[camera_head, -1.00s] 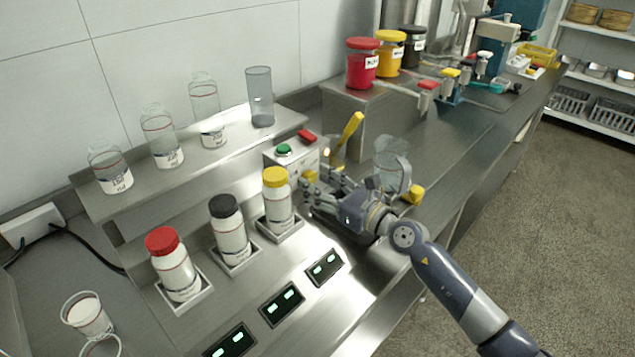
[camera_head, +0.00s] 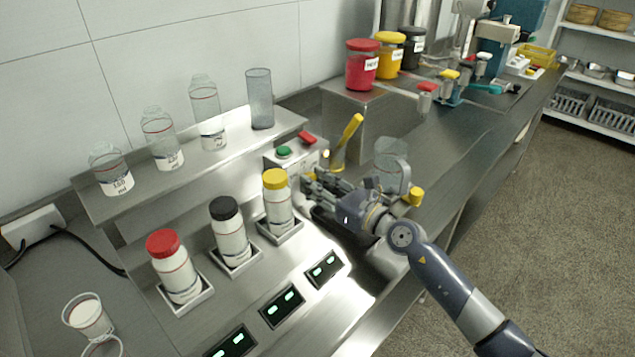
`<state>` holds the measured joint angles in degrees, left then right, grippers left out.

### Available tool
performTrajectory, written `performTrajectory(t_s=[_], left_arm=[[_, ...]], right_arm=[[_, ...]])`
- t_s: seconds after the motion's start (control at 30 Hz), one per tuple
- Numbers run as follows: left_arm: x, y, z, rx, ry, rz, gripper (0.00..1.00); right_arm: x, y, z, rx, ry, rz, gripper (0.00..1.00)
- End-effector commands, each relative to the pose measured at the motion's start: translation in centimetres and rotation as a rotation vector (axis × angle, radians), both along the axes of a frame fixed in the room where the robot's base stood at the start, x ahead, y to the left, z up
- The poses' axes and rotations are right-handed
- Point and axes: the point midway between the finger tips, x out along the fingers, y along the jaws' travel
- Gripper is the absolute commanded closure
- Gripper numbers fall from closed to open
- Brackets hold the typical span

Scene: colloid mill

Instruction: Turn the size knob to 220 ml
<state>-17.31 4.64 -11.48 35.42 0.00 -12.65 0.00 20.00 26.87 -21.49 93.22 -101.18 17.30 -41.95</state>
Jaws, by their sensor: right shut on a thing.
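The grey control box (camera_head: 283,161) has a green button (camera_head: 284,152) and a red button (camera_head: 307,138) on top. My right gripper (camera_head: 309,184) is at the box's front right side, fingers pointing left, shut on what appears to be the size knob. The fingers hide the knob, so its setting cannot be read. My left gripper is not in view.
Bottles with red (camera_head: 162,243), black (camera_head: 224,208) and yellow (camera_head: 275,179) caps stand in square holders left of my right gripper. A yellow-handled lever (camera_head: 350,129) and a clear jug (camera_head: 391,165) stand close behind it. Glass bottles line the raised shelf (camera_head: 190,162).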

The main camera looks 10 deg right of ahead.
Motion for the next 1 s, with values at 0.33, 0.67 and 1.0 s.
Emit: performTrajectory(t_s=[0.33, 0.67, 1.0], left_arm=[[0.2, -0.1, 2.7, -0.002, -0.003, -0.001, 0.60], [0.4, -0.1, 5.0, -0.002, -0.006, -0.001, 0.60], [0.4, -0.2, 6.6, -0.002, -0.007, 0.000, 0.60]], right_arm=[[0.0, 0.0, 0.3, 0.217, 0.147, -0.001, 0.96], [0.0, 0.0, 0.3, 0.477, 0.318, -0.002, 0.96], [0.0, 0.0, 0.2, 0.695, 0.463, -0.001, 0.96]])
